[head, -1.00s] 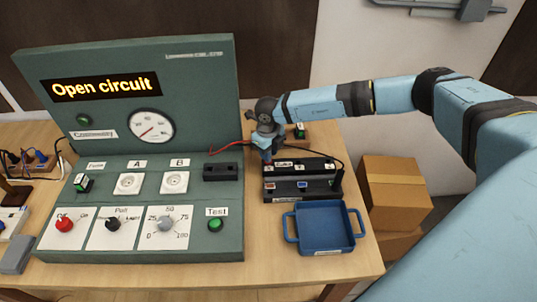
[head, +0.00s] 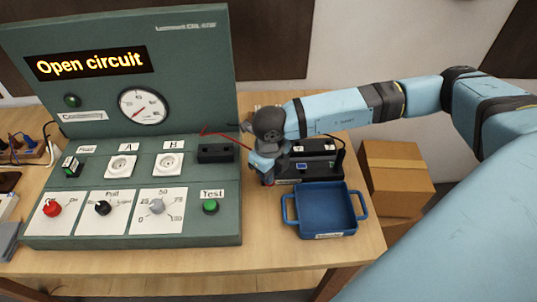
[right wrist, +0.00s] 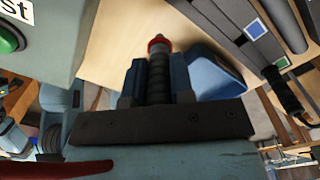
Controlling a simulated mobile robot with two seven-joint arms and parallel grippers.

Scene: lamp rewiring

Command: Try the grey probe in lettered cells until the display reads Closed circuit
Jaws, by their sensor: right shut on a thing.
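The display (head: 87,64) on the green console reads "Open circuit". My right gripper (head: 267,180) is at the left end of the black rack (head: 325,163), beside the console's right edge. The tip points away over bare tabletop, apart from the rack. A second ribbed black handle (right wrist: 281,88) with a cable lies along the rack. Blue (right wrist: 256,29) and green (right wrist: 281,63) patches mark the rack. I cannot read cell letters there. My left gripper is out of view.
The console has sockets marked A (head: 121,166) and B (head: 169,164), knobs and a green Test button (head: 210,206). A blue tray (head: 327,210) stands in front of the rack. A red wire (head: 218,134) runs behind my gripper. A cardboard box (head: 395,172) stands right of the table.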

